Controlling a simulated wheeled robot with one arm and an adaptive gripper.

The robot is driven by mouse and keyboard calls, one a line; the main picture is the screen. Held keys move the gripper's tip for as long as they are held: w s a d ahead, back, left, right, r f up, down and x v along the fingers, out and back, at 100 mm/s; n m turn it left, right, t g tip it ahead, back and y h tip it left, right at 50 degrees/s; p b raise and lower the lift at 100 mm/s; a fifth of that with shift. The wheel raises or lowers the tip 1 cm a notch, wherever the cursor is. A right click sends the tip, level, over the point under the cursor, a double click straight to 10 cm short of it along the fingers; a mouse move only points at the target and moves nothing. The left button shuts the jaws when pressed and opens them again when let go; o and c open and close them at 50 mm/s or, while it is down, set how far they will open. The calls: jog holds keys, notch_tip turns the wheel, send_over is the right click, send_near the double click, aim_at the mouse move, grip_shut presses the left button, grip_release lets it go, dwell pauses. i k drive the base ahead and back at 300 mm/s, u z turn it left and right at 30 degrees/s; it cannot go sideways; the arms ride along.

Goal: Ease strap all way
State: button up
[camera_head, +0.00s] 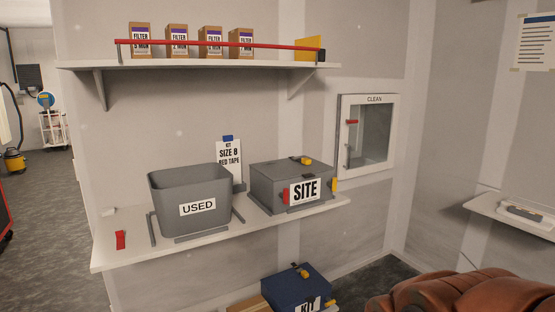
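I cannot tell for certain which thing is the strap. A long thin red bar or strap (220,44) runs level across the front of the upper shelf, from a dark post at the left to a black block (321,55) at the right. A yellow plate (308,47) stands at its right end. Several brown filter boxes (177,40) stand behind it. The grey SITE box (290,185) on the bench is lidded, with a red piece and yellow pieces on it. My gripper is not in view.
A grey USED bin (190,200) stands left of the SITE box, with a SIZE 8 kit card (229,157) behind. A CLEAN cabinet (367,135) is on the wall. A blue KIT box (297,288) is below the bench. A reddish-brown ribbed thing (470,298) fills the lower right.

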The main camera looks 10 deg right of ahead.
aim_at(306, 161)
jog(key=u, duration=0.7)
jog(key=i, duration=0.6)
jog(key=u, duration=0.55)
jog(key=i, duration=0.65)
jog(key=z, duration=0.2)
